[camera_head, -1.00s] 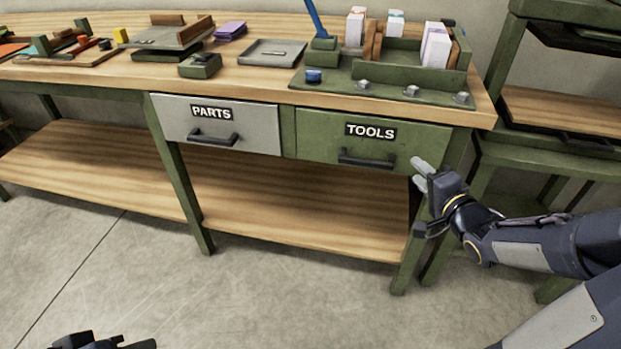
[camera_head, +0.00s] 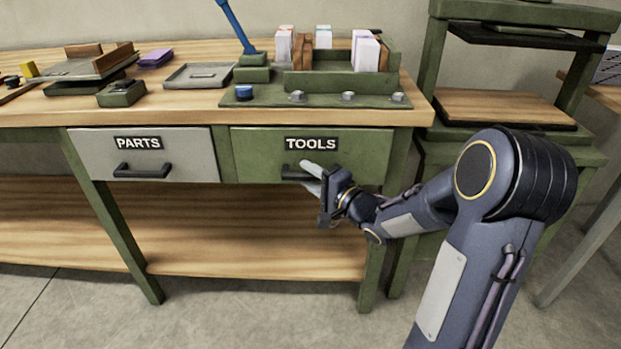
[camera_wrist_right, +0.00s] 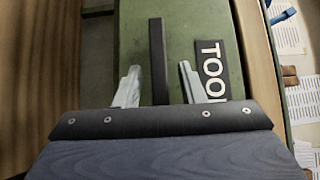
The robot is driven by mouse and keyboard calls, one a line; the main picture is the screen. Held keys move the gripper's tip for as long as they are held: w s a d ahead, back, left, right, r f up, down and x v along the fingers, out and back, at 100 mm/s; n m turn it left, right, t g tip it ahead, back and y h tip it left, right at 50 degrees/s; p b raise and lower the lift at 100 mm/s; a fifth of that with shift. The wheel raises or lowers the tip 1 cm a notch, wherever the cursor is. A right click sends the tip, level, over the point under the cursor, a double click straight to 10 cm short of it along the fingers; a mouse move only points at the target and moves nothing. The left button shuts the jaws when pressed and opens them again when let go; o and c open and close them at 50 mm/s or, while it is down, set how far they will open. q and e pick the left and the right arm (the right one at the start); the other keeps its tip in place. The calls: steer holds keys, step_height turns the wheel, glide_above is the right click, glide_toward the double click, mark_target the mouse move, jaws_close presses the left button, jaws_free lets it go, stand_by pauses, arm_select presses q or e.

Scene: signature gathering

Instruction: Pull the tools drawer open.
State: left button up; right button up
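The green tools drawer (camera_head: 357,150) is shut flush under the workbench, with a white-on-black TOOLS label and a dark bar handle (camera_head: 291,174). My right gripper (camera_head: 308,172) is at the right part of this handle. In the right wrist view the two pale fingers (camera_wrist_right: 158,86) are spread apart, one on each side of the dark handle (camera_wrist_right: 157,60), with gaps showing. The handle's near end reaches between the fingers. The green drawer front (camera_wrist_right: 185,40) also shows there. My left gripper is not in view.
The grey parts drawer (camera_head: 190,155) is shut to the left. The bench top (camera_head: 190,103) carries a green organizer (camera_head: 325,82), a grey tray (camera_head: 199,75) and small blocks. A green shelf rack (camera_head: 432,60) stands at the right. Bare floor (camera_head: 220,310) lies in front.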

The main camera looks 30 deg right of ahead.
jaws_close()
steer(key=shift+s, duration=0.1)
stand_by(0.3)
